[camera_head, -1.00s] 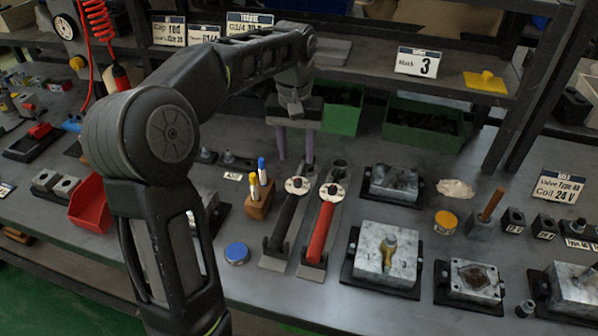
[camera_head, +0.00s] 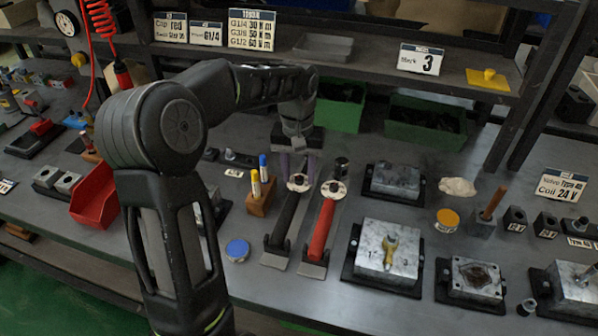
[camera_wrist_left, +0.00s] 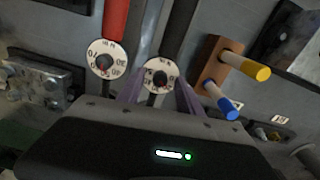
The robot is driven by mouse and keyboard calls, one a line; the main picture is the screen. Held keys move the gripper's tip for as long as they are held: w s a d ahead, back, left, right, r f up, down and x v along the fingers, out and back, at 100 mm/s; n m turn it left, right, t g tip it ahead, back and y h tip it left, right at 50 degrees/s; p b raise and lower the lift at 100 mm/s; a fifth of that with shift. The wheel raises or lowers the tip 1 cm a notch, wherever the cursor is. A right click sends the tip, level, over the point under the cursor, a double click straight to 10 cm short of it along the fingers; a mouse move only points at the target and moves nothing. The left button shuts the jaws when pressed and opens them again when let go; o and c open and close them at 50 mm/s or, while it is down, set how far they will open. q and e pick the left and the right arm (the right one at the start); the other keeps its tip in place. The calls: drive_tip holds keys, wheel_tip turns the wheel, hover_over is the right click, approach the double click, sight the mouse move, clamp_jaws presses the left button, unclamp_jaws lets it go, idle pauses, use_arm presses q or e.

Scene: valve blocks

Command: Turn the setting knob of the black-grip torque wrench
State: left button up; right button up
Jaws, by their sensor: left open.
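The black-grip torque wrench (camera_head: 285,222) lies in a holder on the table, left of a red-grip torque wrench (camera_head: 321,229). Its white round dial with a dark centre knob (camera_head: 298,183) is at the far end. My left gripper (camera_head: 298,168) points down over that end. In the left wrist view the gripper's purple fingers (camera_wrist_left: 158,92) stand open on either side of the black wrench's dial (camera_wrist_left: 159,75). The red wrench's dial (camera_wrist_left: 107,60) is beside it, outside the fingers. I cannot tell whether the fingers touch the knob. My right gripper is not in view.
A wooden block (camera_head: 261,197) with a yellow and a blue marker stands close on the left. Metal valve blocks (camera_head: 388,253) stand on the right. Green bins (camera_head: 425,126) are behind. A blue round lid (camera_head: 237,250) lies in front.

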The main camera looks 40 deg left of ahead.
use_arm(q)
drive_tip(key=shift+c, duration=0.2)
clamp_jaws()
drive_tip(key=shift+r+m, duration=0.1)
drive_tip(key=shift+m, duration=0.3)
drive_tip(key=m+p, duration=0.1)
drive_tip(key=m, duration=0.3)
drive_tip(key=shift+p, duration=0.35)
drive_tip(key=m+p, duration=0.1)
drive_tip(key=m, duration=0.4)
idle(0.4)
